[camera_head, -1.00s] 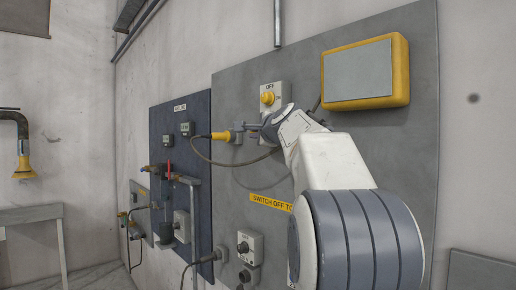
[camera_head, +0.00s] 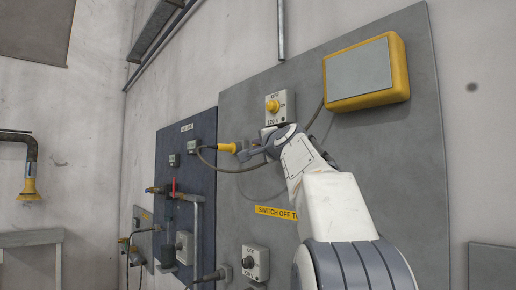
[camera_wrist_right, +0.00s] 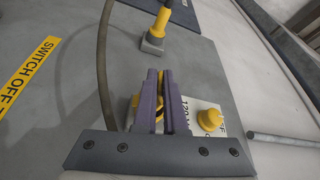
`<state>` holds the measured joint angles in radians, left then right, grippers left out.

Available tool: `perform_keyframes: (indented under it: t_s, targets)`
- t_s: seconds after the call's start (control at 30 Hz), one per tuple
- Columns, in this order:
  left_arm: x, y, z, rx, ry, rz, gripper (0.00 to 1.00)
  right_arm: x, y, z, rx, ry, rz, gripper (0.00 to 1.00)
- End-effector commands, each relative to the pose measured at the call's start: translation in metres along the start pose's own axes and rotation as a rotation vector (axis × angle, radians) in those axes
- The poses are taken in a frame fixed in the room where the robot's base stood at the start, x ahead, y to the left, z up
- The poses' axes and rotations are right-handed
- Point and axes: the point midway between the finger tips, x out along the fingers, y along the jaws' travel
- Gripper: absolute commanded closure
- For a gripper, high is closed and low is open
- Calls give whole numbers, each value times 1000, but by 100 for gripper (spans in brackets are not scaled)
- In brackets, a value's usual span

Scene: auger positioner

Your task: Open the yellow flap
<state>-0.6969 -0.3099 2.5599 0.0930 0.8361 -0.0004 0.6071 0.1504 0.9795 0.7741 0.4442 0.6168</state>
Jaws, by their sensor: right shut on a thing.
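My right gripper (camera_head: 258,152) is in front of the grey wall panel, just below the switch with the yellow knob (camera_head: 272,106). In the right wrist view its two dark fingers (camera_wrist_right: 160,74) are close together and shut on a thin yellow part, which I take to be the yellow flap (camera_wrist_right: 136,102). The fingers hide most of it, so how far it is tilted cannot be told. In the head view the gripper covers the flap. My left gripper is not in view.
A yellow plug (camera_head: 228,147) with a cable sits left of the gripper; it also shows in the wrist view (camera_wrist_right: 160,22). A yellow-edged box (camera_head: 365,72) is at the upper right. A lower switch (camera_head: 256,262) and a blue panel (camera_head: 203,185) are nearby.

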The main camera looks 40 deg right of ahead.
Motion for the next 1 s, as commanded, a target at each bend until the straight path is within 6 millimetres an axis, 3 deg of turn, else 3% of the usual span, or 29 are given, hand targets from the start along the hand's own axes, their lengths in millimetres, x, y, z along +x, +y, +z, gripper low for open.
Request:
perform_keyframes:
  t_s: [0.2, 0.23, 0.3, 0.67, 0.77, 1.0]
  targets:
    - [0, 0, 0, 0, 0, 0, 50, 0, -1, 0, 1, 0, 0, 100]
    - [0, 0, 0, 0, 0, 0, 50, 0, -1, 0, 1, 0, 0, 80]
    - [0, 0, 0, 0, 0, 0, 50, 0, 0, 0, 1, 0, 0, 61]
    - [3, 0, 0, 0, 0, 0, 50, -4, 0, 0, 1, 0, -1, 61]
    - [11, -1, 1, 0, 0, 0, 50, -16, 2, 0, 1, 2, -1, 61]
    - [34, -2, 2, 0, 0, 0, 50, -65, 3, 0, 0, 4, -3, 61]
